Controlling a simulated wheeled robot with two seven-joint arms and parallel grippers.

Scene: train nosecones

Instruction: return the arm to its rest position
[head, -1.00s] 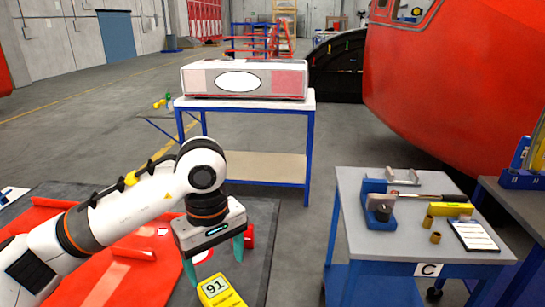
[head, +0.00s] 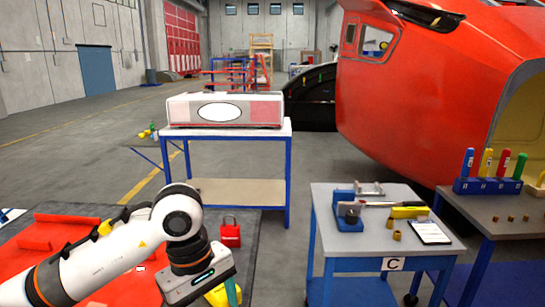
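My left arm comes in from the left, over a red sheet-like part on the floor. Its gripper (head: 206,299) is low at the bottom edge of the head view, tilted. One teal finger shows at the outer right end of the gripper body; the other finger is hidden or out of frame. Nothing is seen between the fingers. A yellow block (head: 217,296) is partly hidden behind the gripper; I cannot tell if they touch. My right gripper is not in view.
A blue-framed table (head: 235,190) with a white-and-red box (head: 258,113) stands ahead. The cart marked C (head: 375,248) carries tools at right. A bench (head: 470,209) with colored-handled tools is farther right. A red padlock-shaped thing (head: 230,232) is beside my arm. Floor between table and cart is clear.

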